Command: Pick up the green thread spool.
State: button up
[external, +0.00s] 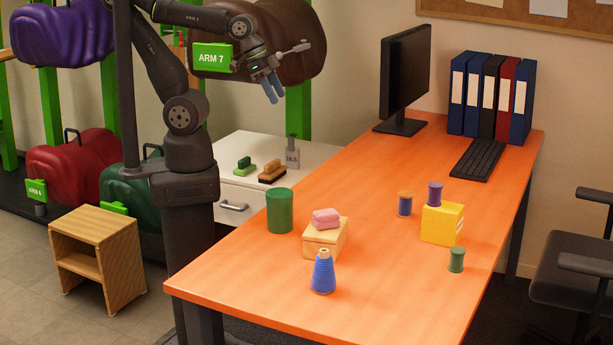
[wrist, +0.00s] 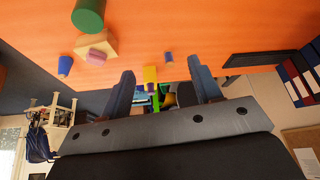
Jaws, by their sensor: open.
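The green thread spool (external: 457,260) stands upright on the orange table, near its right edge and in front of the yellow box (external: 442,224). I cannot make it out clearly in the wrist view. My gripper (external: 272,88) is high up at the back left, above the white cabinet and far from the spool. Its two blue-grey fingers are spread apart in the wrist view (wrist: 164,88), with nothing held between them.
A purple spool (external: 435,194) sits on the yellow box, with another spool (external: 405,204) beside it. A monitor (external: 404,75) and binders stand behind.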

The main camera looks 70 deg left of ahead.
jog(key=w+d+r+m, duration=0.2)
jog(key=w+d+r, duration=0.3)
jog(key=w+d, duration=0.6)
jog(key=m+g+h, duration=0.2)
jog(key=m+g, duration=0.1)
jog(key=m, duration=0.3)
send_over(456, 249)
jog(key=s+a, duration=0.2)
jog(key=a, duration=0.3)
notch_tip(456, 249, down, 18)
jog(key=f, duration=0.1)
jog(key=x, duration=1.2)
jog(key=shift+w+a, duration=0.1)
jog(key=shift+a, duration=0.05)
jog(key=x, duration=0.4)
jog(key=shift+a+f, duration=0.15)
jog(key=shift+a, duration=0.25)
jog(key=shift+w+d+f, duration=0.1)
jog(key=shift+d+f, duration=0.15)
jog(key=shift+f, duration=0.35)
